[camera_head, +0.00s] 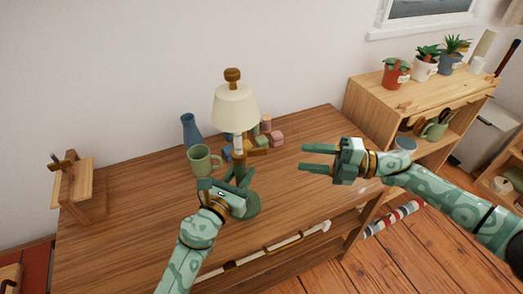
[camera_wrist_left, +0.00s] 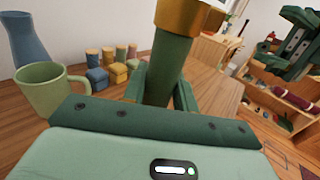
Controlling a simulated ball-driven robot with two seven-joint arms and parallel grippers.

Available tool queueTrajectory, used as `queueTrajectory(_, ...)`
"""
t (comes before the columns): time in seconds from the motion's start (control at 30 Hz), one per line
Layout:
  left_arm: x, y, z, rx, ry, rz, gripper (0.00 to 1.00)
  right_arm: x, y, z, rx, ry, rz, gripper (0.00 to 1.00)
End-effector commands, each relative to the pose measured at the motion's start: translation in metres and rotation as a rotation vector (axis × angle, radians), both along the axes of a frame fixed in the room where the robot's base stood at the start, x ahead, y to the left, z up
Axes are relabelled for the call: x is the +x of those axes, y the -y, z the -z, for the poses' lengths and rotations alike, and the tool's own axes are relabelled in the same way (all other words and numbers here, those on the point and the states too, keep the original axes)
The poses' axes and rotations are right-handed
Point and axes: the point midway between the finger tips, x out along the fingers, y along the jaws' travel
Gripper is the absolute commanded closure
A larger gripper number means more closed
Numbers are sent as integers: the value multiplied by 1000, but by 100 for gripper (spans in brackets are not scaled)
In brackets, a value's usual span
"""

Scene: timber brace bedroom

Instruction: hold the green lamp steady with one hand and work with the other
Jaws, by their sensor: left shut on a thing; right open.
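The green lamp stands upright on the wooden dresser top, with a cream shade (camera_head: 235,107), a brass finial and a round green base (camera_head: 252,204). My left gripper (camera_head: 238,182) is shut on the lamp's green stem, low above the base. In the left wrist view the green stem (camera_wrist_left: 166,70) rises between the fingers, with a brass collar above it. My right gripper (camera_head: 318,158) is open and empty, to the right of the lamp over the dresser. It also shows in the left wrist view (camera_wrist_left: 280,52) at the upper right.
A green mug (camera_head: 204,161) and a blue vase (camera_head: 191,131) stand left of the lamp. Several small coloured blocks (camera_head: 276,138) sit behind it. A wooden stand (camera_head: 76,190) is at the far left. A shelf with potted plants (camera_head: 396,72) stands right. The dresser's left middle is clear.

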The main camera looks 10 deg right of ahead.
Motion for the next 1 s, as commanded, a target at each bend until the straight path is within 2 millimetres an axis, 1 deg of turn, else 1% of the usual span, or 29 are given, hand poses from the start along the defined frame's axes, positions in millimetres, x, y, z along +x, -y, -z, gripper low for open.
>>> queueTrajectory(0.07, 0, 0, 1, 0, -1, 0, 100, 6, 1, 4, -34, 59, 29, 57)
queueTrajectory(0.17, 0, 0, 1, 0, -1, 0, 100, 9, -8, 5, -42, 87, 32, 57)
queueTrajectory(0.27, 0, 0, 1, 0, -1, 0, 100, 13, -24, 4, -40, 88, 29, 57)
queueTrajectory(0.5, 0, 0, 0, 0, -1, 0, 100, 28, -75, 5, -39, 86, 29, 57)
queueTrajectory(0.63, 0, 0, 0, 0, -1, 0, 100, 34, -97, 5, -40, 83, 30, 57)
queueTrajectory(0.8, 0, 0, 0, 0, -1, 0, 100, 38, -111, 5, -42, 83, 31, 57)
queueTrajectory(1.0, 0, 0, 1, -1, -1, 0, 100, 38, -114, 6, -43, 82, 31, 57)
